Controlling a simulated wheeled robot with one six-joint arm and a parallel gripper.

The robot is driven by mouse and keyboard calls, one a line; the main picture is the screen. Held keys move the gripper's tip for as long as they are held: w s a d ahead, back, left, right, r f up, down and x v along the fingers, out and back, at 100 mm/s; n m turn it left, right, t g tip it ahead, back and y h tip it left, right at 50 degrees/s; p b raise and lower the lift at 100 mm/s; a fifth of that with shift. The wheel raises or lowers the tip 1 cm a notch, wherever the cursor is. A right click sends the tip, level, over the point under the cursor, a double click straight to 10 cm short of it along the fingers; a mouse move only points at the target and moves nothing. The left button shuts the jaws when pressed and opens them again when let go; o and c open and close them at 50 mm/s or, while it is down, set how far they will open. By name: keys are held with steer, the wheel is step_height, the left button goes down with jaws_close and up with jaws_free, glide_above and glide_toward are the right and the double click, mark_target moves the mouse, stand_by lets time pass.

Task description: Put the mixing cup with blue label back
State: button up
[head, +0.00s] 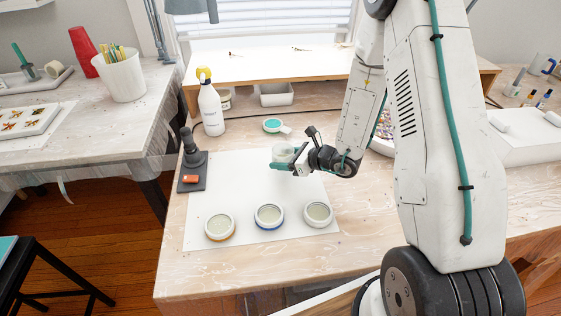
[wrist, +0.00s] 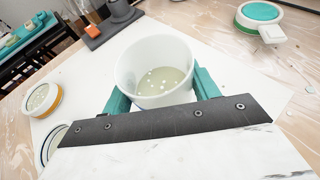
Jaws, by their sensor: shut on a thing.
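My gripper (head: 281,163) is shut on a white mixing cup (head: 284,153), with one teal finger on each side of it. In the wrist view the cup (wrist: 155,72) is upright or nearly so, with pale, cloudy liquid and white bubbles inside. Three round dishes with pale contents stand along the mat's front: one orange-banded (head: 220,227), one blue-banded (head: 269,217), one pale-rimmed (head: 318,214).
A dark stand with an orange part (head: 192,170) is at the mat's left. A teal-topped round item (head: 272,126) lies behind the mat. The mat's middle is clear.

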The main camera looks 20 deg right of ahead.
steer(key=shift+w, duration=0.3)
steer(key=shift+w+f, duration=0.2)
steer(key=shift+f, duration=1.6)
steer(key=o, duration=1)
steer(key=shift+f, duration=0.15)
